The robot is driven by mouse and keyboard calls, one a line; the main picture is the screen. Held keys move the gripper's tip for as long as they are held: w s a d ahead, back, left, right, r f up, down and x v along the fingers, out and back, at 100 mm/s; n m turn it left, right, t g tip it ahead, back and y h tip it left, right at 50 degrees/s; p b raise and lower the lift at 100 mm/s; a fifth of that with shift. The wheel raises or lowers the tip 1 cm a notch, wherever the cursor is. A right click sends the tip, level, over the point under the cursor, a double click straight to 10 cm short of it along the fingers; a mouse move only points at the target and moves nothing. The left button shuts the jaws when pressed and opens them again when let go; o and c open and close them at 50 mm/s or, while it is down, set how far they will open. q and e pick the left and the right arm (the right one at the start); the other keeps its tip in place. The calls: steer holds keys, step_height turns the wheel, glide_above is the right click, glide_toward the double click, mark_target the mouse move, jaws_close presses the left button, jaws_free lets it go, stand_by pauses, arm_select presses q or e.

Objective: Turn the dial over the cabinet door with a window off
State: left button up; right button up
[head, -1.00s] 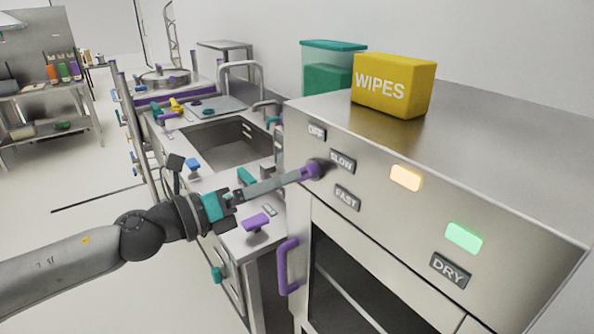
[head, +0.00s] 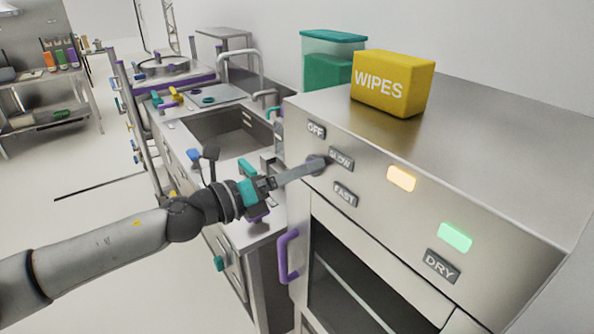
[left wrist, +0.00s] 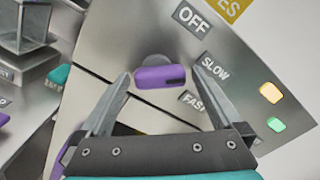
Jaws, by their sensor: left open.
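The dial (left wrist: 162,77) is a purple knob on a round grey base, on the steel panel above the cabinet door with a dark window (head: 355,285). Its dark end mark points right, toward the gap between the SLOW label (left wrist: 215,68) and FAST label (left wrist: 193,103). The OFF label (head: 316,129) is above the dial. My left gripper (head: 309,167) is open at the dial; in the left wrist view (left wrist: 161,76) its fingertips lie on either side of the knob, without clear contact. In the head view the fingers hide the purple knob. My right gripper is not in view.
A purple door handle (head: 284,256) projects below the dial. An amber light (head: 401,179) and a green light (head: 455,237) glow on the panel. A yellow WIPES box (head: 393,84) and a teal-lidded container (head: 330,62) stand on top. A sink (head: 225,135) is to the left.

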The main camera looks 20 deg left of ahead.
arm_select(q)
steer(key=c, duration=1.2)
steer(key=shift+c, duration=0.2)
steer(key=n+p, duration=0.3)
steer(key=n, duration=0.2)
steer(key=n+p, duration=0.3)
steer(key=n, duration=0.2)
steer(key=shift+w+a+r, duration=0.1)
steer(key=shift+a+r, duration=0.05)
steer(key=shift+p, duration=0.3)
steer(key=o, duration=1.2)
steer(key=shift+o, duration=0.2)
